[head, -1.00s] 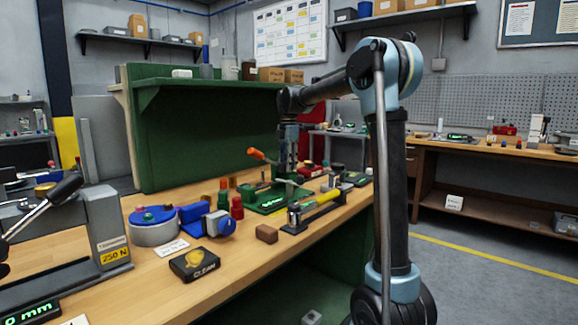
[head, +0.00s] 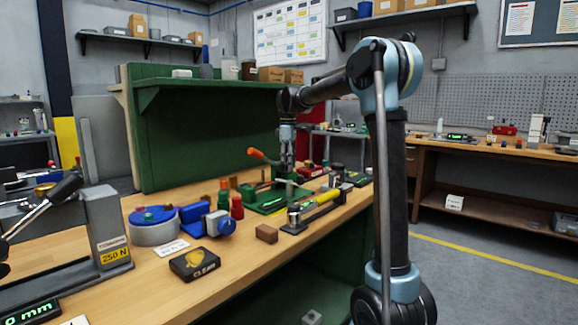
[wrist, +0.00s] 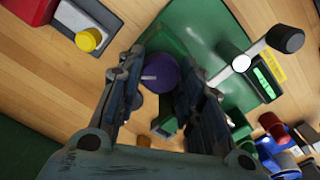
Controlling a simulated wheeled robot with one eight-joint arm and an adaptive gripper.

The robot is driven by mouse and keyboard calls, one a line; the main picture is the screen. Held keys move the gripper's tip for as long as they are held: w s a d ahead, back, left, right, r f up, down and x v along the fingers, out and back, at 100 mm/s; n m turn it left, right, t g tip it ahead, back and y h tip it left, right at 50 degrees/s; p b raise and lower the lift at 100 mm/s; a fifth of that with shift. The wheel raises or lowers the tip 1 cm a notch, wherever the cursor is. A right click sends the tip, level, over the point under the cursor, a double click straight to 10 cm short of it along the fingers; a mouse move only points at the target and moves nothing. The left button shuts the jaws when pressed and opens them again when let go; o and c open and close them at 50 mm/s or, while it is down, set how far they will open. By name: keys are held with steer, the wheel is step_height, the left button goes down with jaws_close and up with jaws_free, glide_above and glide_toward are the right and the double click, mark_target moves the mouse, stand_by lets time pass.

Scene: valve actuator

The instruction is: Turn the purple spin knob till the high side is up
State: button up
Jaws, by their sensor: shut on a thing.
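The purple spin knob (wrist: 161,74) shows in the wrist view between my two fingertips, with a short pale line on its face. It sits at the edge of a green fixture plate (wrist: 196,38). My gripper (wrist: 159,84) is shut on the knob, with one finger on each side. In the head view my gripper (head: 287,157) points down over the green fixture (head: 262,198) on the bench. The knob cannot be made out in the head view. I cannot tell which side of the knob is high.
A lever with a black end (wrist: 288,39) and a green display (wrist: 264,79) lie to the right in the wrist view. A grey-and-red box with a yellow button (wrist: 89,40) is at upper left. An orange-handled lever (head: 257,153) rises beside my gripper in the head view.

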steer(key=shift+m, duration=0.5)
steer(key=o, duration=1.1)
steer(key=shift+c, duration=0.2)
steer(key=shift+r, duration=0.15)
steer(key=shift+w+r, duration=0.1)
steer(key=shift+r, duration=3.7)
